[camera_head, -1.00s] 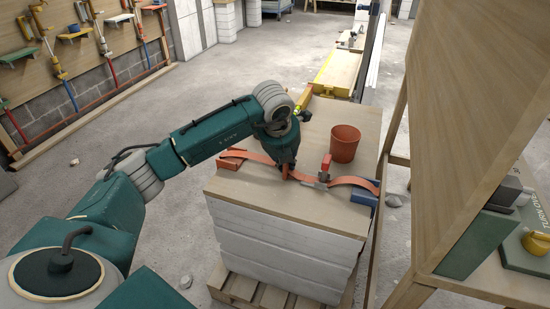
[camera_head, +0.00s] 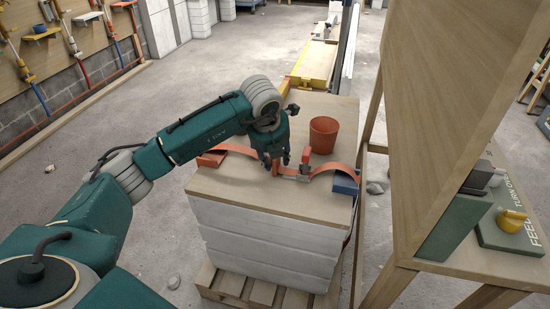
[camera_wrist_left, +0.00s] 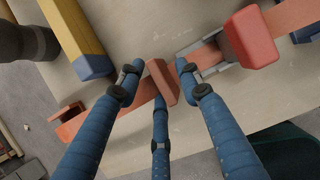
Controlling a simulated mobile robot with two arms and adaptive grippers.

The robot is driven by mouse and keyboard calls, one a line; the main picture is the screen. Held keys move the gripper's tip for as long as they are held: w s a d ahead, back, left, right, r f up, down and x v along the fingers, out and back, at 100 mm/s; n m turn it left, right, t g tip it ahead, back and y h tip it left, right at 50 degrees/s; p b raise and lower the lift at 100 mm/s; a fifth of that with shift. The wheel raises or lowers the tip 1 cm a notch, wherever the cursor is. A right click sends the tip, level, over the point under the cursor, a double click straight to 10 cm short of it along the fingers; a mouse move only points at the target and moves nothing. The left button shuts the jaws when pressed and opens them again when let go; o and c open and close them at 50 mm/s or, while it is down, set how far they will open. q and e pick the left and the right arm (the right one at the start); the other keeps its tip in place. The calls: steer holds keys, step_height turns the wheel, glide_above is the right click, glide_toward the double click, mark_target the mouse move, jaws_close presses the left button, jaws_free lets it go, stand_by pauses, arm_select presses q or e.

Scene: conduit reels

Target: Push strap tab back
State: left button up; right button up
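An orange strap (camera_head: 240,149) arches over the wooden board top between an orange end block (camera_head: 212,159) and a blue block (camera_head: 346,183). Its upright orange tab (camera_wrist_left: 162,82) stands between the blue fingers of my left gripper (camera_head: 276,166) in the left wrist view (camera_wrist_left: 158,80). Small gaps show beside the tab, so the fingers look open around it. A grey buckle (camera_wrist_left: 204,54) with a red lever (camera_wrist_left: 250,37) sits on the strap just right of the gripper; the lever also shows in the head view (camera_head: 307,157). My right gripper is out of view.
A terracotta pot (camera_head: 323,135) stands on the board behind the buckle. The board (camera_head: 270,207) lies on white blocks over a pallet (camera_head: 258,291). A large wooden panel (camera_head: 450,110) rises at the right. A yellow, blue-ended bar (camera_wrist_left: 80,35) lies near the fingers in the wrist view.

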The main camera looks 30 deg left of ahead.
arm_select(q)
steer(key=v, duration=1.1)
steer(key=shift+s+r, duration=0.2)
steer(key=shift+r, duration=0.05)
steer(key=shift+f, duration=0.1)
